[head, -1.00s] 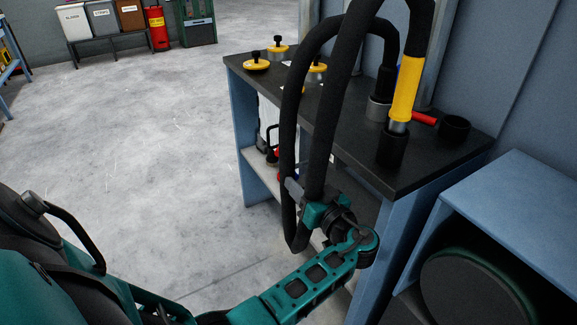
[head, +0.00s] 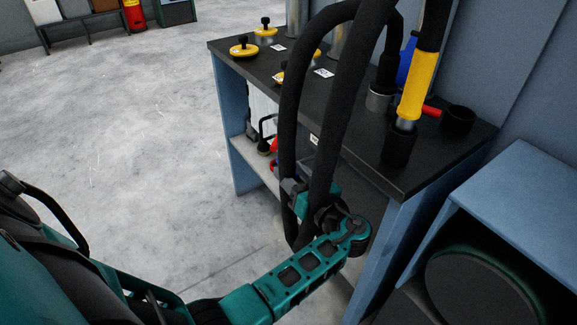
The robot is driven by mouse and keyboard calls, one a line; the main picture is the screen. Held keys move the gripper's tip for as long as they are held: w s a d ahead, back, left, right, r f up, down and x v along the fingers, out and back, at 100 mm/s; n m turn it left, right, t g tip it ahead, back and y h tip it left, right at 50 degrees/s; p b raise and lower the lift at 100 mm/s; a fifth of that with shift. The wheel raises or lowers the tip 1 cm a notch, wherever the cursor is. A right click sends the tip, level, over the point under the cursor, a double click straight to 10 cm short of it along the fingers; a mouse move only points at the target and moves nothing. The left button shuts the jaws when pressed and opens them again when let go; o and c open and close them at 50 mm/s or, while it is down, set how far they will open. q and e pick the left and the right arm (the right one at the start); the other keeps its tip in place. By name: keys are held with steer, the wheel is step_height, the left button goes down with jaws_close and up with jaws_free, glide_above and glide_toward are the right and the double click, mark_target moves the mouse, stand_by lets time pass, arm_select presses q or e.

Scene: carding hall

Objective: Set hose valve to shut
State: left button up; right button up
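A thick black hose (head: 291,110) hangs in a loop in front of the dark bench top. A yellow grip (head: 417,85) on a black hose stands upright in a black cup on the bench. A short red bar (head: 431,111), possibly a lever, lies beside it; I cannot tell whether it belongs to a valve, and no valve setting is readable. My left gripper (head: 292,190) is at the lower hose loop, in front of the bench. Hose and wrist overlap its fingers, so whether they are open or touch the hose is unclear. My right gripper is out of view.
The bench top (head: 370,150) also bears yellow knobbed discs (head: 243,50) and an empty black cup (head: 457,119). Small red and black items sit on its lower shelf (head: 262,175). A blue cabinet (head: 520,190) closes off the right. The floor (head: 130,140) left is clear.

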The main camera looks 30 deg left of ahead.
arm_select(q)
steer(key=shift+a, duration=0.1)
stand_by(0.3)
jaws_close()
stand_by(0.5)
